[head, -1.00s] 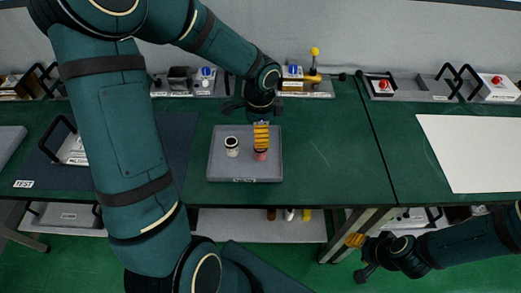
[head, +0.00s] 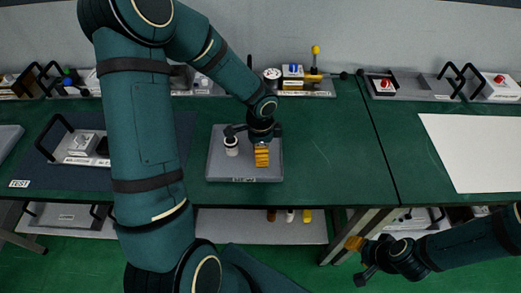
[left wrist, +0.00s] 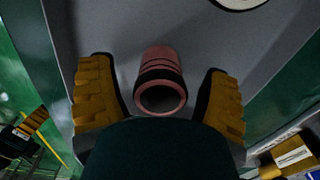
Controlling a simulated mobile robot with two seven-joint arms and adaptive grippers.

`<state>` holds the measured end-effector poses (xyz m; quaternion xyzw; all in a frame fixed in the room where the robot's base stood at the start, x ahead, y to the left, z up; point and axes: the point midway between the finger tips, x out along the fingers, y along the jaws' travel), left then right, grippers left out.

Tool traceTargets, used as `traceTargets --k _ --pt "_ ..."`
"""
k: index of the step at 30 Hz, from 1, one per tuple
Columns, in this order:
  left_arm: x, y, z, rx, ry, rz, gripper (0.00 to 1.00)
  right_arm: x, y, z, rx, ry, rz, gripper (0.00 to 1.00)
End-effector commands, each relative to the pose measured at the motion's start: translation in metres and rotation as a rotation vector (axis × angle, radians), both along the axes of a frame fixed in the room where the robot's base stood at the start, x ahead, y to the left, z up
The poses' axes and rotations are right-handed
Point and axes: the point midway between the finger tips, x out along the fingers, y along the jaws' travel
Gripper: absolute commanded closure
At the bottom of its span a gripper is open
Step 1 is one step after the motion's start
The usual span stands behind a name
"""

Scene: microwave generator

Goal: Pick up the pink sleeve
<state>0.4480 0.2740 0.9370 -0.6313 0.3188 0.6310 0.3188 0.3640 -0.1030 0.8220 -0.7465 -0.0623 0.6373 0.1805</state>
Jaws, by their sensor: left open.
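The pink sleeve (left wrist: 163,62) stands on the grey tray (head: 217,168); in the left wrist view its open dark-rimmed end shows. My left gripper (left wrist: 160,78) is open, with one yellow finger on each side of the sleeve and a gap visible on both sides. In the head view the left gripper (head: 262,156) is over the right part of the tray and hides the sleeve. My right gripper (head: 358,255) is low at the right, in front of the table edge, away from the tray; its opening is unclear.
A white cylinder with a dark top (head: 231,147) stands on the tray, left of my left gripper. Devices with switches and knobs line the back of the green table (head: 335,160). A white board (head: 475,150) lies at the right.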

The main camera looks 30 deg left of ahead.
Motion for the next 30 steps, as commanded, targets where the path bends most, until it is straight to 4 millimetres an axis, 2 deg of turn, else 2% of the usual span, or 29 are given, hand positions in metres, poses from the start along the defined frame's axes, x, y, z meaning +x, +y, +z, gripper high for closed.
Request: traceTargets --k 1,2,6,8,16,19,30 --pt "0.000 0.000 0.000 0.000 0.000 0.000 0.23 0.000 0.000 0.000 0.000 0.000 0.000 0.53" --pt "0.000 0.000 0.000 0.000 0.000 0.000 0.30 0.000 0.000 0.000 0.000 0.000 0.000 0.53" --pt "0.000 0.000 0.000 0.000 0.000 0.000 0.79 0.000 0.000 0.000 0.000 0.000 0.000 0.53" --pt "0.000 0.000 0.000 0.000 0.000 0.000 0.99 0.000 0.000 0.000 0.000 0.000 0.000 0.53" --pt "0.000 0.000 0.001 0.000 0.000 0.000 1.00 0.000 0.000 0.000 0.000 -0.001 0.000 0.53" --pt "0.001 0.000 0.008 0.001 -0.002 0.000 1.00 0.000 0.000 0.002 0.000 -0.001 0.000 0.53" --pt "0.001 0.000 0.075 0.002 -0.004 0.001 1.00 0.002 -0.001 0.018 0.000 -0.006 -0.004 0.53"
